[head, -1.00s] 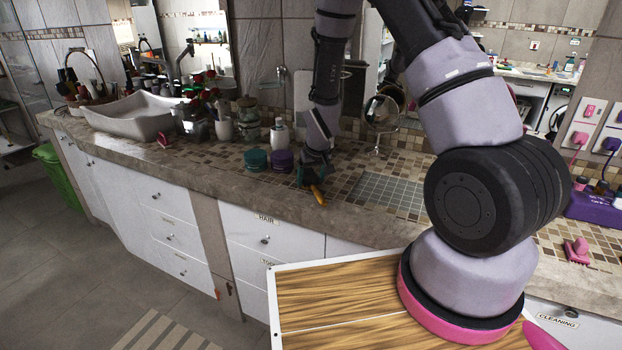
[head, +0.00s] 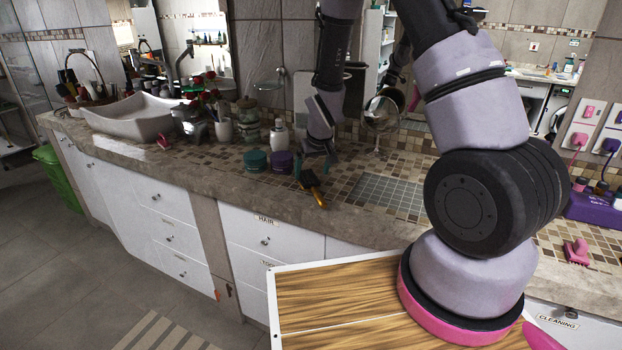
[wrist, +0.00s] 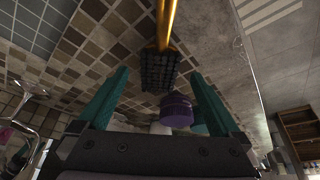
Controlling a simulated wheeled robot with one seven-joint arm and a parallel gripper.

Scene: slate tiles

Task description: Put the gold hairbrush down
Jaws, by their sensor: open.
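The gold hairbrush lies on the tiled counter close to its front edge in the head view, its gold handle (head: 318,197) toward the edge and its dark head behind. In the wrist view its gold handle (wrist: 166,24) runs to the top of the picture and its dark bristle head (wrist: 160,70) is between the finger tips. My gripper (head: 314,168) is open just above the brush, and nothing is in its grasp. Its two teal fingers stand wide apart in the wrist view (wrist: 157,76).
A teal jar (head: 256,161) and a purple jar (head: 281,162) stand just left of the gripper; the purple one (wrist: 176,110) also shows in the wrist view. A round mirror (head: 382,114) stands behind to the right. A grey tile patch (head: 385,192) to the right is clear.

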